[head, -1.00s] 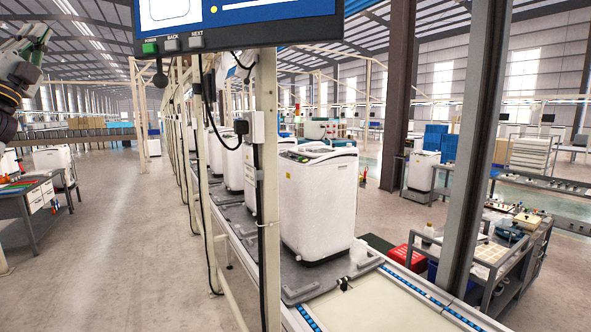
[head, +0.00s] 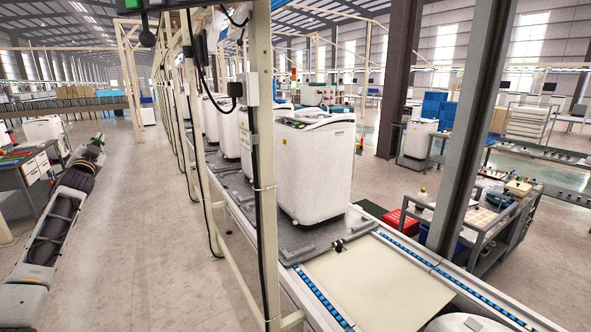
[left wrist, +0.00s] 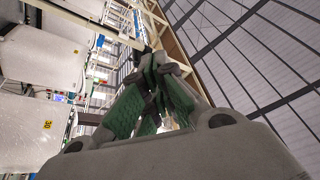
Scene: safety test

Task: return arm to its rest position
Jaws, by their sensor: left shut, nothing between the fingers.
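My left arm (head: 52,228) comes in from the lower left edge of the head view and stretches forward over the open floor. Its gripper (head: 98,143) is small at the far end, pointing away, with a work desk to its left and the line's posts to its right. In the left wrist view the green-padded fingers (left wrist: 155,92) are together with nothing held between them. The gripper touches nothing that I can see. My right gripper is not in view.
A grey desk (head: 25,178) with drawers stands close left of the arm. A cream post (head: 262,200) and a conveyor line with a white washing machine (head: 315,175) stand to the right. A grey cart (head: 490,230) is further right. The aisle floor (head: 150,240) between is clear.

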